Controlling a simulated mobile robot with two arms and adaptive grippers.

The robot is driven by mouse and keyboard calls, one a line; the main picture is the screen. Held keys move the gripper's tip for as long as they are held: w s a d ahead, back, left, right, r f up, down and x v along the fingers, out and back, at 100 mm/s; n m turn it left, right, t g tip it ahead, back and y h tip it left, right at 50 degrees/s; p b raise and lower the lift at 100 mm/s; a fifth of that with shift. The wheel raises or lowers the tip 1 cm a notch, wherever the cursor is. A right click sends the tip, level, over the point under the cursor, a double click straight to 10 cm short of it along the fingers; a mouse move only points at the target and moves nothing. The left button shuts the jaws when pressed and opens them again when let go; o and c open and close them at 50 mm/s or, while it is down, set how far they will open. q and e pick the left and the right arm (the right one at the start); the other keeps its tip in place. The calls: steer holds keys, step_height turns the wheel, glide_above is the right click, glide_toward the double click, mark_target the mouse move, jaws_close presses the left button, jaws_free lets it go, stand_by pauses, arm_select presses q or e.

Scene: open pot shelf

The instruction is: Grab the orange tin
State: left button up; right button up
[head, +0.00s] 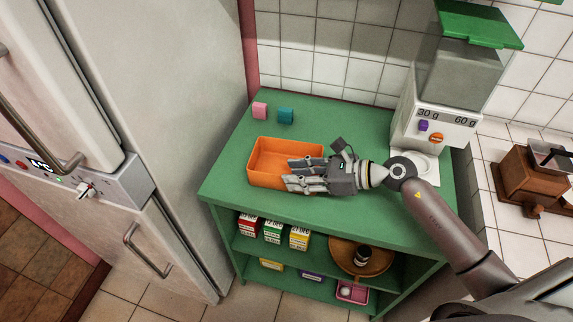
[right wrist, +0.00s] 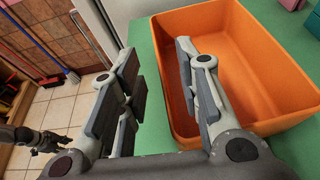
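The orange tin (head: 262,155) is an open, empty-looking rectangular tray on the green shelf's top. It fills the upper right of the right wrist view (right wrist: 255,60). My right gripper (head: 290,173) is open, at the tin's right and front side, its fingers overlapping the tin in the head view. In the right wrist view (right wrist: 158,50) a stretch of the tin's wall shows between the spread fingers; I cannot tell whether they touch it. A grey hand, apparently my left gripper (right wrist: 38,142), shows small at the left of the right wrist view, away from the tin.
The green shelf top (head: 330,120) holds a pink block (head: 260,110) and a teal block (head: 286,115) behind the tin. A grinder-like dispenser (head: 435,120) stands at the right. A fridge (head: 180,120) stands at the left. Boxes (head: 273,229) sit on the shelf below.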

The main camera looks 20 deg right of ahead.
steer(key=p+x, duration=0.1)
steer(key=x, duration=0.2)
steer(key=shift+w+a, duration=0.1)
steer(key=shift+a, duration=0.2)
steer(key=shift+a+f, duration=0.1)
steer(key=shift+f, duration=0.05)
steer(key=c, duration=0.4)
jaws_close()
arm_select(q)
steer(key=shift+r, duration=0.7)
steer(key=shift+w, duration=0.1)
